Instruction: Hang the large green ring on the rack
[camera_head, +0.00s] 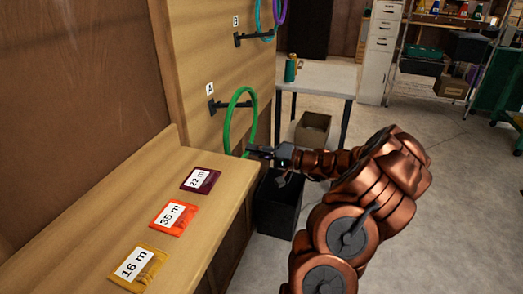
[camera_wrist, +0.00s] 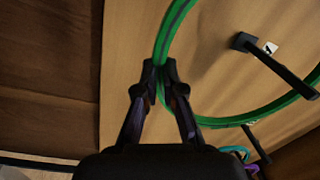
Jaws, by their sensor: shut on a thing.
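The large green ring (camera_head: 227,127) stands roughly upright beside the wooden board at peg A (camera_head: 218,105). My gripper (camera_head: 253,151) is shut on the ring's lower edge. In the wrist view, my fingers (camera_wrist: 160,78) pinch the green ring (camera_wrist: 172,35). The dark peg (camera_wrist: 280,68) starts from the board within the ring's outline, and its outer end overlaps the ring's band at the right. I cannot tell for sure whether the peg passes through the ring.
Peg B (camera_head: 251,37) above holds cyan and purple rings (camera_head: 279,12). The wooden ledge (camera_head: 190,215) carries purple, orange and yellow packets marked 22 m, 35 m and 16 m. A black bin (camera_head: 278,205) stands below my gripper. A table (camera_head: 320,77) stands behind.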

